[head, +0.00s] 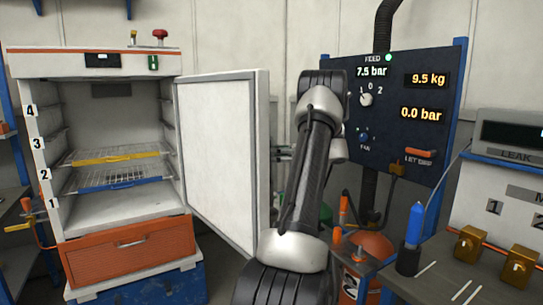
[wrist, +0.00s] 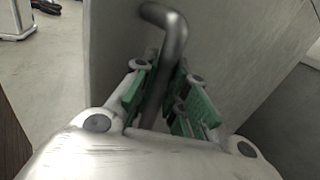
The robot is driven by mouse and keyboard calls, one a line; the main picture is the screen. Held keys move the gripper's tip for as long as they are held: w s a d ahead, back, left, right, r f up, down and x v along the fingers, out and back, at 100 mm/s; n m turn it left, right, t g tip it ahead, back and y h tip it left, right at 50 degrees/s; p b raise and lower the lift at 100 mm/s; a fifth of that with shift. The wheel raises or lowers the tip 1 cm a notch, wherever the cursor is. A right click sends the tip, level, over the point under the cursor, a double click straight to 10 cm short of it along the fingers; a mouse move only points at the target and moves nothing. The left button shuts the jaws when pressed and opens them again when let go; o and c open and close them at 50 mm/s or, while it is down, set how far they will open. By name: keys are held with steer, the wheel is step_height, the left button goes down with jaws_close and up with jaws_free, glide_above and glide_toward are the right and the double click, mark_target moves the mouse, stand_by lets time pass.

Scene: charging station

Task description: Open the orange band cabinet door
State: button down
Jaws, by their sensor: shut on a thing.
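The white cabinet (head: 75,64) with an orange band along its top stands at the left in the head view. Its door (head: 217,150) is swung wide open to the right, showing the inside. In the wrist view my gripper (wrist: 165,90) has its green-padded fingers shut on a bent grey metal handle (wrist: 172,30), beside the grey face of the door (wrist: 225,45). In the head view my arm reaches up just right of the door, and my gripper's hold on the handle is hidden there.
Inside the cabinet are a yellow rack (head: 110,154) and a blue rack (head: 112,176), with an orange drawer (head: 130,256) below. A dark gauge panel (head: 400,120) stands behind my arm.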

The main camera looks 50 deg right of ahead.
steer(key=shift+s+d, duration=0.1)
steer(key=shift+d, duration=0.45)
steer(key=c, duration=1.4)
jaws_free()
